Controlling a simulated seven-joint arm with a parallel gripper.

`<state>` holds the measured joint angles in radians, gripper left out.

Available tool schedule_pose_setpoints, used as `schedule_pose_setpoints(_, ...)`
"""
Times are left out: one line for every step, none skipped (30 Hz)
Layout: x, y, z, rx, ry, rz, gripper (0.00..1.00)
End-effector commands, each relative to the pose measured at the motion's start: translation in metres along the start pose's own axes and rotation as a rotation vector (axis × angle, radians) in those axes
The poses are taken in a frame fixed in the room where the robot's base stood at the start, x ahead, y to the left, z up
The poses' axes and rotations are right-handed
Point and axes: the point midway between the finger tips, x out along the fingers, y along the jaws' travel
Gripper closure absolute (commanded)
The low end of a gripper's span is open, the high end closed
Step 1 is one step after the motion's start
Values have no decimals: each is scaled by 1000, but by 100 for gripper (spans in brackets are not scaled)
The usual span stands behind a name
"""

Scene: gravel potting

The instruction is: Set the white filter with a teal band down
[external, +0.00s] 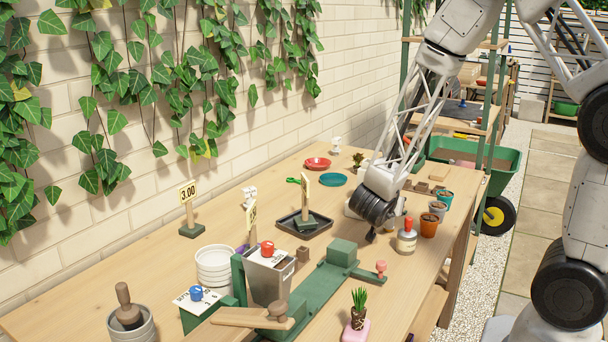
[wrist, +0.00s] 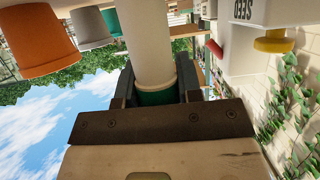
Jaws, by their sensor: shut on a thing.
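The white filter (wrist: 148,45) is a white cylinder with a teal band (wrist: 155,98) near its end at my gripper. My gripper (wrist: 155,88) is shut on it at the band, one dark finger on each side. The wrist view is upside down, and the white body runs toward the table at the top edge. Whether its far end touches the table cannot be seen. In the external view my gripper (external: 372,236) points down over the table, left of the red-knobbed canister. The filter cannot be made out there.
An orange pot (external: 429,226), a grey pot (external: 437,209) and a teal pot (external: 445,195) stand to the right. A white canister (external: 406,241) is close by. A white SEED box (wrist: 250,14) is on the other side.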

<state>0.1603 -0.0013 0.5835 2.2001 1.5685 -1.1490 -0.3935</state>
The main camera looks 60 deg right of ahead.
Motion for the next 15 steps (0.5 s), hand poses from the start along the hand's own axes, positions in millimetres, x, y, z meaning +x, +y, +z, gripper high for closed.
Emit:
schedule_pose_setpoints(0,0,0,1,0,0,100)
schedule_pose_setpoints(0,0,0,1,0,0,100)
schedule_pose_setpoints(0,0,0,1,0,0,100)
schedule_pose_setpoints(0,0,0,1,0,0,100)
schedule_pose_setpoints(0,0,0,1,0,0,100)
schedule_pose_setpoints(0,0,0,1,0,0,100)
schedule_pose_setpoints(0,0,0,1,0,0,100)
schedule_pose_setpoints(0,0,0,1,0,0,100)
schedule_pose_setpoints(0,0,1,0,0,0,100)
schedule_pose_setpoints(1,0,1,0,0,0,100)
schedule_pose_setpoints(1,0,2,0,0,0,100)
schedule_pose_setpoints(1,0,3,0,0,0,100)
schedule_pose_setpoints(1,0,2,0,0,0,63)
schedule_pose_setpoints(1,0,2,1,0,0,58)
schedule_pose_setpoints(1,0,2,1,0,0,52)
